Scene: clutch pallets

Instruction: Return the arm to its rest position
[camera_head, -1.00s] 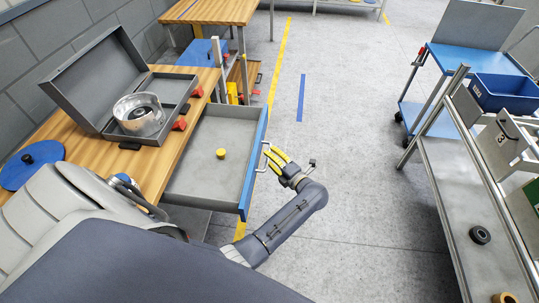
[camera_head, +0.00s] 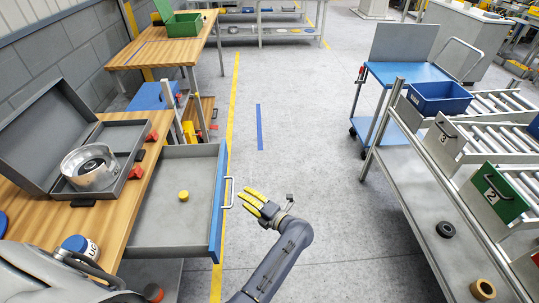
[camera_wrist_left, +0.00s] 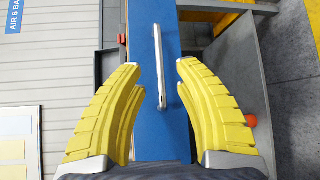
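My left gripper (camera_head: 256,203) is open and empty, just right of the pulled-out drawer (camera_head: 202,160). Its yellow fingers point at the metal drawer handle (camera_head: 228,192), with a small gap between them in the head view. In the left wrist view the open gripper (camera_wrist_left: 158,68) has its fingers spread either side of the handle (camera_wrist_left: 160,75), on the blue drawer front (camera_wrist_left: 146,110). My right gripper is in neither view.
A yellow puck (camera_head: 183,196) lies in the drawer. An open grey case (camera_head: 128,138) with a metal housing (camera_head: 91,167) stands on the wooden bench (camera_head: 115,212). A roller rack (camera_head: 420,200) is at the right. The floor (camera_head: 320,180) between is clear.

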